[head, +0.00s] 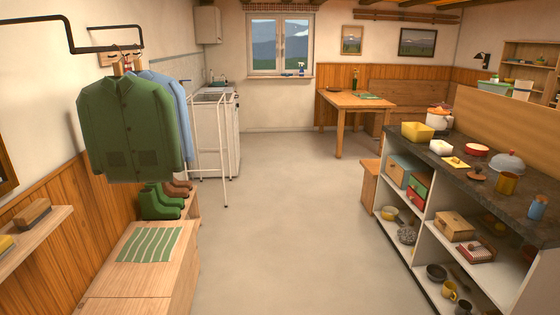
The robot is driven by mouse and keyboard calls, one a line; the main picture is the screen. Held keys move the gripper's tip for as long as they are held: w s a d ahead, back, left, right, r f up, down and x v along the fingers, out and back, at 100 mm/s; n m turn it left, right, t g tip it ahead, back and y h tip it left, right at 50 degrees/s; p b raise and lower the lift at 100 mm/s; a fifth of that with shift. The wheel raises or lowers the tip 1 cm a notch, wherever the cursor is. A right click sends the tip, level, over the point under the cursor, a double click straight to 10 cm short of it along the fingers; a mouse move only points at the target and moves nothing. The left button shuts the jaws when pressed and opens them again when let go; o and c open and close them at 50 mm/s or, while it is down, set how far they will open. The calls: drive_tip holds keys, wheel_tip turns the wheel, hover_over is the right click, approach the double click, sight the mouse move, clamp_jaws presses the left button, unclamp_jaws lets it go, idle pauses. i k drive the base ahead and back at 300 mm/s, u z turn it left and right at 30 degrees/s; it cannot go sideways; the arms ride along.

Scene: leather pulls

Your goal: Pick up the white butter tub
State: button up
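A small white tub (440,147), which looks like the butter tub, stands on the dark countertop (478,187) of the shelf unit at the right. It is small in view, so I cannot tell whether it has a lid. A yellow container (417,132) stands just behind it to the left. A flat yellow item (455,163) lies just in front of it to the right. My gripper is not in view.
Also on the counter are a red bowl (477,150), a grey dome (506,162), an orange-brown mug (507,183) and a blue cup (538,207). The floor (290,210) in the middle is clear. A wooden bench (150,275) and hanging clothes (130,130) line the left wall.

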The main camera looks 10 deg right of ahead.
sight(440, 148)
drive_tip(key=z, duration=0.05)
drive_tip(key=i, duration=1.5)
drive_tip(key=z, duration=0.35)
drive_tip(key=i, duration=0.8)
drive_tip(key=z, duration=0.5)
drive_tip(key=i, duration=1.4)
drive_tip(key=z, duration=0.35)
